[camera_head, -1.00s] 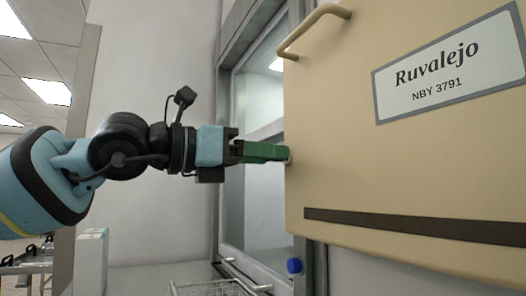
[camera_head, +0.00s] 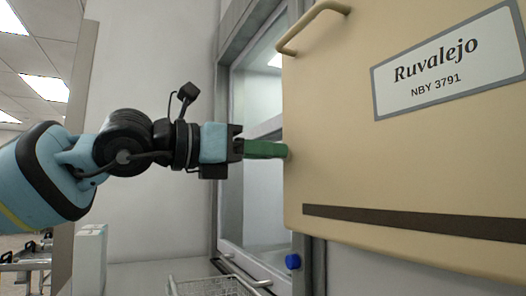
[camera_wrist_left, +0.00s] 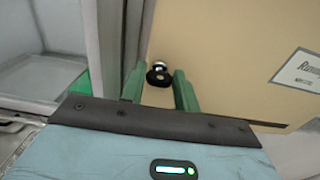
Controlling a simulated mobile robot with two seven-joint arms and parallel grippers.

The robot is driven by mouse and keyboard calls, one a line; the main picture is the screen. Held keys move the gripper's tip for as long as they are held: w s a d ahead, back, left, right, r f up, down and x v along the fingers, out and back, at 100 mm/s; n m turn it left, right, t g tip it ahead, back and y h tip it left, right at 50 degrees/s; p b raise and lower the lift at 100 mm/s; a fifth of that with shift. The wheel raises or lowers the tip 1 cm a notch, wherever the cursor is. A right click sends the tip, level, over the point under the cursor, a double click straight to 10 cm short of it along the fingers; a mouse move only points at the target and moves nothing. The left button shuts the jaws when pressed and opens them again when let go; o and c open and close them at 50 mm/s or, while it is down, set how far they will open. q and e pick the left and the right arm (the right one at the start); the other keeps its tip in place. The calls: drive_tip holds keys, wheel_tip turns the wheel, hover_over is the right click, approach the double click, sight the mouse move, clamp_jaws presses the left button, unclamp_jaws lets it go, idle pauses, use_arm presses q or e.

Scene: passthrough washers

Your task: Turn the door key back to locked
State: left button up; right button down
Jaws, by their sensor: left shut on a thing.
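The door key (camera_wrist_left: 159,76) shows in the left wrist view as a dark head with a silver collar behind it, on the face of the beige door (camera_wrist_left: 225,50). My left gripper (camera_wrist_left: 157,78) has its green fingers on either side of the key head, shut on it. In the head view the left gripper (camera_head: 284,150) reaches from the left to the left edge of the beige door (camera_head: 400,170). There the fingers hide the key. I cannot read the lock's position. My right gripper is in neither view.
A bar handle (camera_head: 312,25) juts from the door above the gripper. The door carries a name plate (camera_head: 448,62) and a dark strip (camera_head: 400,222). A blue knob (camera_head: 292,261) sits below the door. A wire basket (camera_head: 210,286) and a white box (camera_head: 90,258) stand lower left.

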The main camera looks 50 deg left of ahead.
use_arm(q)
drive_tip(key=shift+d+f+m+b, duration=0.1)
drive_tip(key=shift+m+b, duration=0.25)
drive_tip(key=shift+m, duration=4.05)
drive_tip(key=shift+d+f+m+b, duration=0.1)
drive_tip(key=shift+m+b, duration=0.25)
drive_tip(key=shift+m, duration=4.05)
drive_tip(key=o, duration=1)
drive_tip(key=shift+s, duration=0.1)
